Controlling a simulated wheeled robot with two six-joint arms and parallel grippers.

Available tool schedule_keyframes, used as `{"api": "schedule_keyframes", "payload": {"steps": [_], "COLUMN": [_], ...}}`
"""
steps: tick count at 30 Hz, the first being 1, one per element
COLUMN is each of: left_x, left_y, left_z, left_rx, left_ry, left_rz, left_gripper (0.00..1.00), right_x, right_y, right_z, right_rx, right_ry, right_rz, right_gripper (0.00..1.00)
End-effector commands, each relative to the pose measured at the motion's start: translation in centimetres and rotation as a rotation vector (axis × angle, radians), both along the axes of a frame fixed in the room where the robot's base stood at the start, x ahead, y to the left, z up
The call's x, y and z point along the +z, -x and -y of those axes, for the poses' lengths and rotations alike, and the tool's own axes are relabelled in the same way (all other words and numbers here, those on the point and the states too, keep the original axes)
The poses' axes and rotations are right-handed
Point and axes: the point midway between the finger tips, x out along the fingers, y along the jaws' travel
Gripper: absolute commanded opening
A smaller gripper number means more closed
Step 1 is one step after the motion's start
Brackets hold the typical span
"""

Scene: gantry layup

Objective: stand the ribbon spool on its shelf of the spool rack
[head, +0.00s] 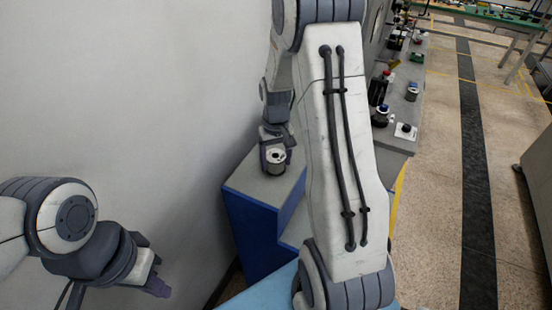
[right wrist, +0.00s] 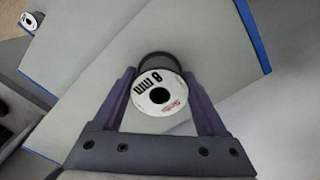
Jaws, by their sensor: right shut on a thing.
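My right gripper (head: 272,150) is shut on the ribbon spool (head: 275,168), a dark-rimmed spool with a white printed face turned up. In the right wrist view the spool (right wrist: 158,98) sits between the two purple fingers of the right gripper (right wrist: 160,85), its label reading "8 mm". The spool is at the grey top shelf of the blue-sided stepped spool rack (head: 252,222); whether it touches the shelf I cannot tell. The rack's surface also shows in the right wrist view (right wrist: 85,55). My left gripper (head: 157,285) hangs at the lower left, away from the rack; its opening is unclear.
A lower step (head: 296,232) shows beside the top shelf, partly hidden by my right arm. A grey bench (head: 398,135) with several small items stands to the right. Another spool (right wrist: 31,20) shows at the wrist view's upper left. A pale wall (head: 150,90) rises at left.

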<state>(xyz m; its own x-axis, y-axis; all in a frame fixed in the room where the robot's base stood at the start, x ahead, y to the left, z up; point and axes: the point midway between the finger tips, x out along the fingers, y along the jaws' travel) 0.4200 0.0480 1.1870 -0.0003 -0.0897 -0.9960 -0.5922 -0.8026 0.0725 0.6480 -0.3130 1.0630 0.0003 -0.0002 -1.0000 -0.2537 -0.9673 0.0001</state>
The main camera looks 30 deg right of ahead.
Motion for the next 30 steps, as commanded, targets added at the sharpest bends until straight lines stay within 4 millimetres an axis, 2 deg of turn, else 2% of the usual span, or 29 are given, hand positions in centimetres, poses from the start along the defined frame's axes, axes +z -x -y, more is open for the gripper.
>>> {"api": "schedule_keyframes", "payload": {"steps": [5, 6, 8, 15, 20, 23, 30], "left_x": [-0.3, -0.3, -0.2, -0.2, -0.3, -0.6, -1.4], "left_y": [0.0, 0.0, 0.0, 0.0, 0.0, 0.0, 0.0], "left_z": [0.0, 0.0, 0.0, 0.0, 0.0, 0.0, 0.0], "left_rx": [0.000, 0.000, 0.000, 0.000, 0.000, 0.000, 0.000], "left_ry": [0.000, 0.000, 0.000, 0.000, 0.000, 0.000, 0.000], "left_rz": [0.000, 0.000, 0.000, 0.000, 0.000, 0.000, 0.000], "left_gripper": [0.00, 0.00, 0.00, 0.00, 0.00, 0.00, 0.00], "right_x": [-0.3, -0.4, -0.3, -0.2, 0.9, 2.6, 7.9], "right_y": [0.0, 0.0, 0.0, 0.0, -0.1, -0.1, -0.2], "right_z": [0.0, 0.0, 0.0, 0.0, 0.1, 0.1, 0.1], "right_rx": [0.000, 0.000, 0.000, 0.000, 0.000, 0.000, 0.000], "right_ry": [0.000, 0.000, 0.000, 0.000, 0.001, 0.002, 0.002], "right_rz": [0.001, 0.000, 0.000, 0.000, 0.004, 0.006, 0.006], "right_gripper": [0.04, 0.78, 1.00, 1.00, 1.00, 1.00, 1.00]}}
